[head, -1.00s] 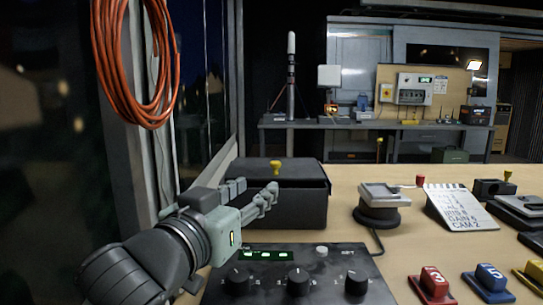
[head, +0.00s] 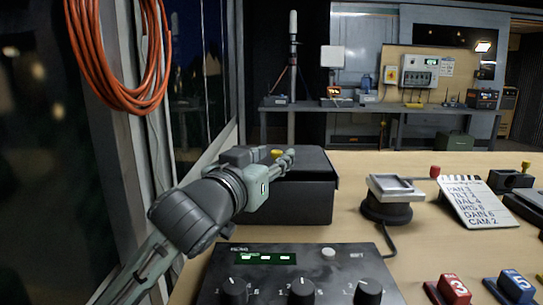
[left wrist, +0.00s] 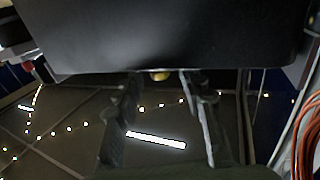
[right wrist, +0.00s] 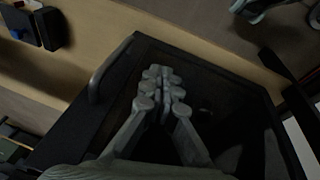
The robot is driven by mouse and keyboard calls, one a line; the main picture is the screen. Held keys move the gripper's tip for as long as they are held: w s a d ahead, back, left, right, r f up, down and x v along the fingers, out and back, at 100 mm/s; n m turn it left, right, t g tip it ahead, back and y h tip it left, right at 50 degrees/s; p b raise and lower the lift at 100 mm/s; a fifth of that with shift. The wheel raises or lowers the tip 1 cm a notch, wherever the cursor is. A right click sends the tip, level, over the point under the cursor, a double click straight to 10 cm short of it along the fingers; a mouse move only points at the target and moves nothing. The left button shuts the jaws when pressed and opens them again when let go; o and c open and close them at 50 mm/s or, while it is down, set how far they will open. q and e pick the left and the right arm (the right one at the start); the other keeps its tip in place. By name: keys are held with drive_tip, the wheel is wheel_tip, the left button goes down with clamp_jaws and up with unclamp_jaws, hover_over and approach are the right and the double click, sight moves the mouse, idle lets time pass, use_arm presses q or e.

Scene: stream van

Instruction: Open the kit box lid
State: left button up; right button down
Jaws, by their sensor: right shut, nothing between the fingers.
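The kit box (head: 300,203) is a black box at the back left of the counter, with its lid (head: 312,160) down. A small yellow knob (head: 277,153) shows at the lid, partly hidden by my left gripper (head: 289,157), whose fingers reach across the lid's left part. In the left wrist view the left gripper's fingers (left wrist: 160,80) are apart, with the yellow knob (left wrist: 160,76) between them under a dark surface. Whether they touch it is unclear. My right gripper (right wrist: 164,76) is shut and empty above a dark panel, and outside the head view.
A control panel with knobs (head: 300,270) stands in front of the box. An orange cable coil (head: 118,60) hangs at the left. Bare counter lies between box and device.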

sight(272, 163)
use_arm(q)
drive_tip(key=shift+w, duration=0.1)
clamp_jaws()
use_arm(e)
drive_tip(key=shift+r, duration=0.1)
idle(0.3)
